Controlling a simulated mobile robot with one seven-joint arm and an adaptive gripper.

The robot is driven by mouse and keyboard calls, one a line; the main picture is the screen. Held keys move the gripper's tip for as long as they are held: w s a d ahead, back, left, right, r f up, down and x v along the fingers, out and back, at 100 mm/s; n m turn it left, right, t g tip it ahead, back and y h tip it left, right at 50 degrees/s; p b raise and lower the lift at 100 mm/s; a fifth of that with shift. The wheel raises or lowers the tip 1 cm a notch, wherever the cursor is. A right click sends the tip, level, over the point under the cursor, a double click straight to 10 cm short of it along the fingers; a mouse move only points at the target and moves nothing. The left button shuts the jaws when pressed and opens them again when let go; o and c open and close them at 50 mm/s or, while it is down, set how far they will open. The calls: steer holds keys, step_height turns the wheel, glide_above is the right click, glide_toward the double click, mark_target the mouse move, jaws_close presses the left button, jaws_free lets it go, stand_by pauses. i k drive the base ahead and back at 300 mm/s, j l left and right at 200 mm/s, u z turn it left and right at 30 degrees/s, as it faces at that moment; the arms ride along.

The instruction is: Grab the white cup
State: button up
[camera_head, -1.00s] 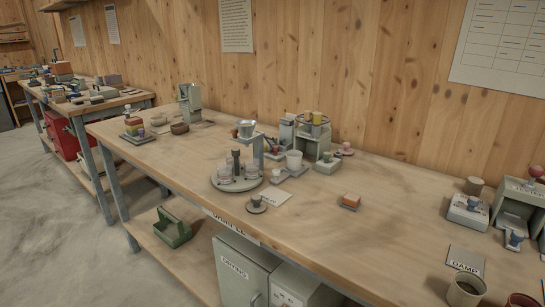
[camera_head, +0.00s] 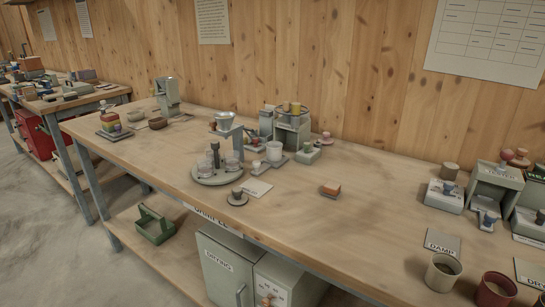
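A larger cream cup (camera_head: 442,272) with dark contents stands at the bench's front right, by a card reading DAMP. My gripper and arm are not in view.
A round tray (camera_head: 217,177) with glass jars is left of the white cup. A small orange-topped block (camera_head: 331,190) lies to its right. A red cup (camera_head: 495,290) and grey-green devices (camera_head: 494,186) crowd the right end. The bench middle right is clear. Cabinets (camera_head: 235,265) stand below.

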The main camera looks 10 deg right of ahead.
mark_target(274, 152)
steer(key=i+j+z, duration=0.1)
steer(key=j, duration=0.3)
steer(key=j+z, duration=0.15)
steer(key=j, duration=0.2)
steer(key=i+j, duration=0.2)
steer(key=i, duration=0.3)
steer(key=i+j+z, duration=0.1)
steer(key=i, duration=0.4)
